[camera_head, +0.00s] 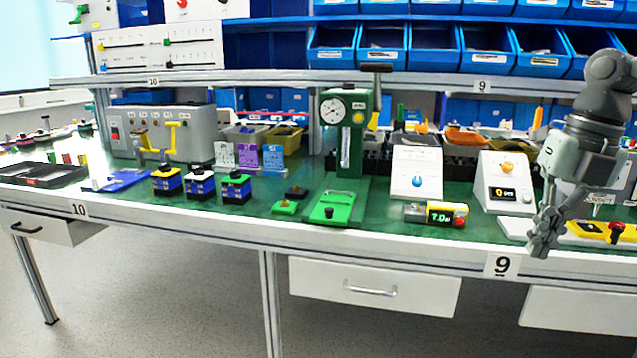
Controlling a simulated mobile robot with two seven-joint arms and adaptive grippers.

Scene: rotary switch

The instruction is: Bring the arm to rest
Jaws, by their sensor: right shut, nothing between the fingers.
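My right gripper (541,240) hangs down at the right of the view, over the front edge of the workbench, with its fingers closed and empty. It is in front of a white sloped box with an orange rotary knob (507,168) and a small display, and partly covers the box's right side. A second white sloped box with a blue rotary knob (417,181) stands to the left of it. I see no contact between the gripper and either knob. My left gripper is not in view.
A green press with a dial (334,110) stands mid-bench. Blue bins (412,45) line the shelf above. The floor in front is clear.

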